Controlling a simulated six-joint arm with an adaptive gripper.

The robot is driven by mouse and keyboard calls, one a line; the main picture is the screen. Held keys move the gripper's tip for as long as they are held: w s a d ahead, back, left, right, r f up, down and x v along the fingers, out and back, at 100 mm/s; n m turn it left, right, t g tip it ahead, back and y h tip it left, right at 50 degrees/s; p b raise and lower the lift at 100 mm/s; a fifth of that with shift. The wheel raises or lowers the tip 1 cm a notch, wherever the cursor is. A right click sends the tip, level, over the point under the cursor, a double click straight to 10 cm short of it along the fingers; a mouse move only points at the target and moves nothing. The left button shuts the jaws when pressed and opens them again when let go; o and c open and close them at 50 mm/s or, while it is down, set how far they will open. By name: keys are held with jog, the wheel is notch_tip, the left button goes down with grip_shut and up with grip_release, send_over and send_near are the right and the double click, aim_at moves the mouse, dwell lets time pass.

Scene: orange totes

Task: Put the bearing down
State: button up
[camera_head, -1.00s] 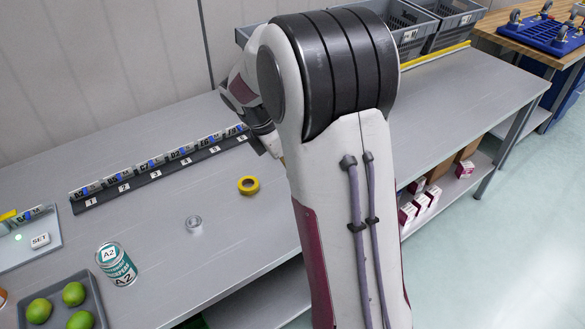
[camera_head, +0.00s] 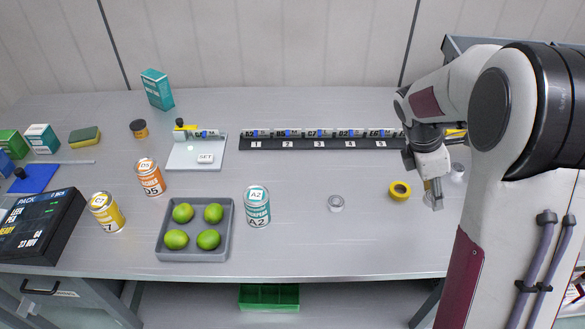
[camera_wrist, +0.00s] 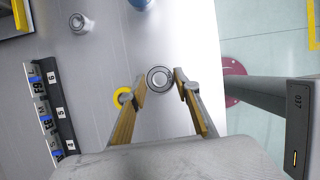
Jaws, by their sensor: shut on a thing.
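The bearing (camera_wrist: 160,79) is a round metal ring with a dark centre. In the wrist view it sits between the two fingertips of my gripper (camera_wrist: 160,86), which is shut on it. In the head view my gripper (camera_head: 433,195) points down over the right part of the bench, just right of a yellow tape roll (camera_head: 400,190). The bearing is not clearly visible there. Whether it touches the bench top I cannot tell. The yellow roll (camera_wrist: 122,96) shows beside the left finger in the wrist view.
A grey ring (camera_head: 336,203) lies left of the yellow roll. A numbered label rail (camera_head: 318,143) runs along the back. A tin marked A2 (camera_head: 257,207) and a tray of limes (camera_head: 164,247) stand further left. A small pale cylinder (camera_head: 458,172) stands right of my gripper. Bare bench lies front right.

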jog(key=w+a+n+t+y, duration=0.1)
jog(key=w+a+n, duration=0.3)
jog(key=a, duration=0.8)
jog(key=w+a+r+n+t+y, duration=0.1)
jog(key=w+a+n, duration=0.3)
jog(key=w+a, duration=0.4)
jog(key=w+a+n+t, duration=0.2)
jog(key=w+a+n, duration=0.3)
jog(key=a, duration=1.2)
jog(key=shift+w+a+r+y, duration=0.15)
jog(key=shift+w+r+y, duration=0.2)
jog(key=shift+w, duration=0.75)
jog(key=shift+f, duration=0.1)
jog(key=shift+f, duration=2.45)
jog(key=shift+f, duration=2.5)
